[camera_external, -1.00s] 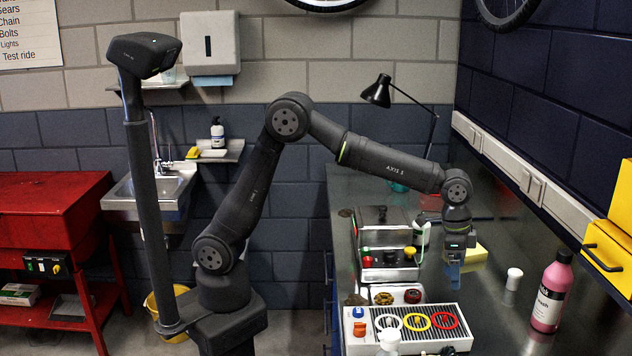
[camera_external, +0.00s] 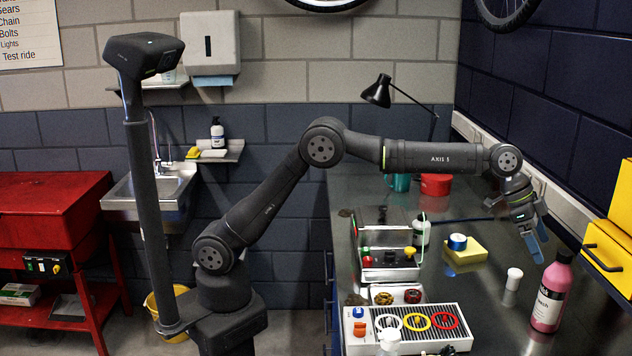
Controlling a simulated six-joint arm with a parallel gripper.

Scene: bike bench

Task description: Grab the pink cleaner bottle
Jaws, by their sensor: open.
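My gripper (camera_external: 536,252) hangs tilted above the bench, just behind and to the upper left of the bottle's cap. Its blue fingers are open and nothing shows between them. The gripper appears apart from the bottle, though the exact depth between them is hard to judge.
A small white-capped container (camera_external: 513,281) stands left of the bottle. A yellow sponge (camera_external: 465,251) with a blue roll lies further back. A panel with coloured rings (camera_external: 405,328) fills the front left. Yellow drawers (camera_external: 608,255) stand at the right.

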